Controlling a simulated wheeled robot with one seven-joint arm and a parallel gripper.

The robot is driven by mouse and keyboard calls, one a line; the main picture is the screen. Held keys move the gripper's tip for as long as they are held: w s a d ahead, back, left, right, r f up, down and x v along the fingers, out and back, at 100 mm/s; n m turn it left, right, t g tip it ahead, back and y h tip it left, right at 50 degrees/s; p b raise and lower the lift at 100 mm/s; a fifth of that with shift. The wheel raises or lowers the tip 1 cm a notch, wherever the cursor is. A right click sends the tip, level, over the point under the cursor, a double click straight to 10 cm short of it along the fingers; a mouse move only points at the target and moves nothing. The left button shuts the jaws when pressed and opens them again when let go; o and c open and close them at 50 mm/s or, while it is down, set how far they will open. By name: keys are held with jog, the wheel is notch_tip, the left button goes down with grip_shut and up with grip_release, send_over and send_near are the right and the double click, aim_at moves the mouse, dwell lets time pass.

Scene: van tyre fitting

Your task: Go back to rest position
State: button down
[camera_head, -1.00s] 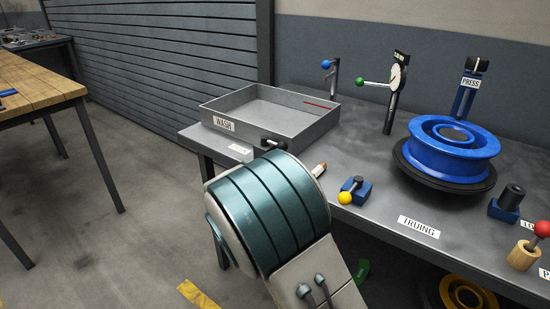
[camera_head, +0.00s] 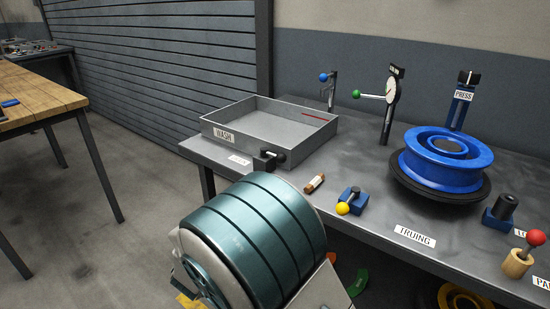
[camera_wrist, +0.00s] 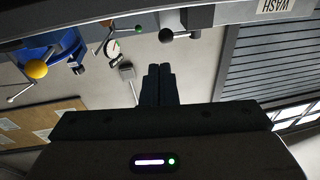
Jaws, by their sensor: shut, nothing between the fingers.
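My gripper (camera_wrist: 159,85) shows in the wrist view with its two dark fingers together and nothing between them. It is away from the bench, and the wrist view looks at the bench edge, the wall and the shutter at a strongly turned angle. In the head view my arm's teal and grey links fill the lower middle, in front of the grey bench (camera_head: 365,185), and the fingers are hidden there.
The bench holds the wash tray (camera_head: 265,130), a small brown cylinder (camera_head: 314,183), a blue block with a yellow knob (camera_head: 350,201), a blue wheel rim (camera_head: 445,160) and a red-knobbed lever (camera_head: 536,238). A wooden table (camera_head: 35,95) stands at left. Floor between is clear.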

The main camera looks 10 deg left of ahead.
jog(key=w+d+r+n+g+y+p, duration=0.4)
jog(key=d+r+g+y+p, duration=0.2)
jog(key=d+r+y+p, duration=0.5)
jog(key=s+d+r+g+h+p, duration=0.1)
jog(key=s+d+r+g+p, duration=0.1)
jog(key=s+d, duration=0.3)
jog(key=s+d+r+g+h+p, duration=0.1)
jog(key=s+d+g, duration=0.3)
jog(key=s, duration=0.7)
jog(key=s+d+r+g+h+p, duration=0.1)
jog(key=s+d+r+g+p, duration=0.1)
jog(key=s+d, duration=0.5)
jog(key=shift+s+d+r+g+h+p, duration=0.3)
jog(key=shift+s+d+r+g+p, duration=0.15)
jog(key=shift+g+p, duration=0.5)
